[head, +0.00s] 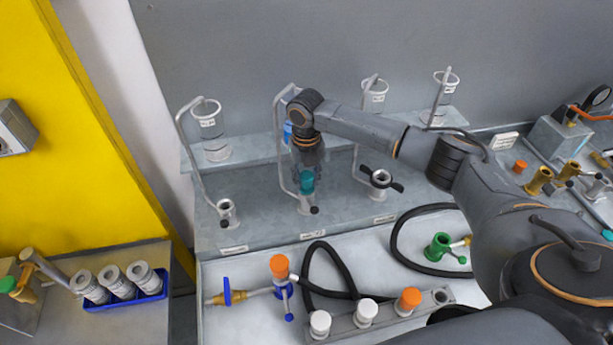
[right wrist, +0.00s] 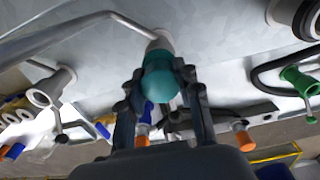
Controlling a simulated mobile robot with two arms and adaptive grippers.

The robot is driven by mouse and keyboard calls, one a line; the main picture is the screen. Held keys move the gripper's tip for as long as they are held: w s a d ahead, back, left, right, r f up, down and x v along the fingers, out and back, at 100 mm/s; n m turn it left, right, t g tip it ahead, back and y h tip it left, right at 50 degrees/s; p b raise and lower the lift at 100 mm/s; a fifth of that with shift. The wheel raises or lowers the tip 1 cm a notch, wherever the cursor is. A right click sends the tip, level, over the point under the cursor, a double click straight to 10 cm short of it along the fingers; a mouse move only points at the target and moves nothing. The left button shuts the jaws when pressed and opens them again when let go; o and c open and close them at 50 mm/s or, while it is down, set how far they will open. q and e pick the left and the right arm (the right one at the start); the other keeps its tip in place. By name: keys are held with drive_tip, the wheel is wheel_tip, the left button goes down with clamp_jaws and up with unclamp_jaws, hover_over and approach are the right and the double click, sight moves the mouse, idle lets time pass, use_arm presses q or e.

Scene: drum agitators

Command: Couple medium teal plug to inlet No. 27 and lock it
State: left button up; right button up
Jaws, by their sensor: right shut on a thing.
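My right gripper (head: 307,168) is shut on the teal plug (head: 307,183), pointing down at the middle inlet (head: 306,205) on the grey bench. In the right wrist view the plug (right wrist: 160,84) sits between both fingers, its end against or just at the pale inlet mouth (right wrist: 161,42). I cannot tell how deep it sits. The inlet has a small dark-tipped lever (head: 314,210) at its side. The label (head: 312,236) in front is too small to read. My left gripper is not in view.
Other inlets stand left (head: 226,210) and right (head: 379,182), the right one with black wings. A bent pipe (head: 278,140) rises close beside the gripper. In front lie a rack with white and orange caps (head: 366,312), black hoses (head: 313,265) and a green fitting (head: 438,246).

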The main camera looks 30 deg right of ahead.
drive_tip(key=shift+f, duration=0.4)
idle(0.5)
drive_tip(key=o, duration=1.2)
drive_tip(key=shift+o, duration=0.4)
drive_tip(key=shift+r, duration=0.1)
wheel_tip(320, 180, up, 3)
drive_tip(key=shift+f+p, duration=0.1)
drive_tip(key=shift+p, duration=0.6)
drive_tip(key=shift+r, duration=2.5)
